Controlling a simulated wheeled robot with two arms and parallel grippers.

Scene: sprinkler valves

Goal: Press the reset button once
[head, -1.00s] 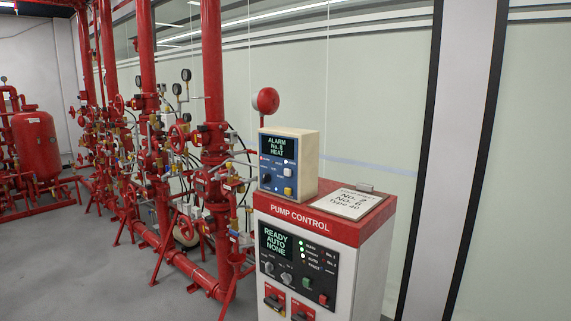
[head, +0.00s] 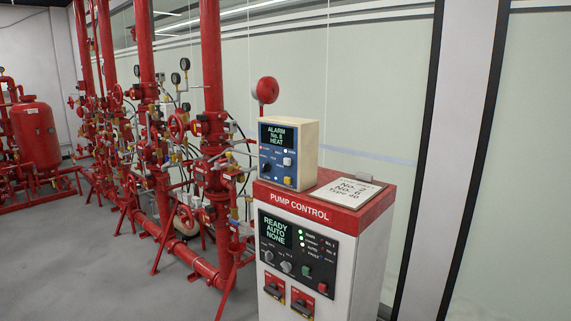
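A small alarm panel (head: 288,153) with a blue face and cream case stands on top of the red and white pump control cabinet (head: 353,214). Its screen reads "ALARM No. 8 HEAT". Below the screen it has a dark knob, a white button (head: 287,162) and a yellow button (head: 287,180). The button labels are too small to read, so I cannot tell which one is reset. The cabinet's black panel (head: 287,245) reads "READY AUTO NONE" and carries knobs, a green button (head: 306,271) and a red button (head: 322,287). Neither of my grippers is in view.
A notice board (head: 346,192) lies on the cabinet top beside the alarm panel. Red pipes and valves (head: 212,150) and a red tank (head: 36,138) stand to the left. A glass wall is behind. The grey floor (head: 90,270) at the front left is clear.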

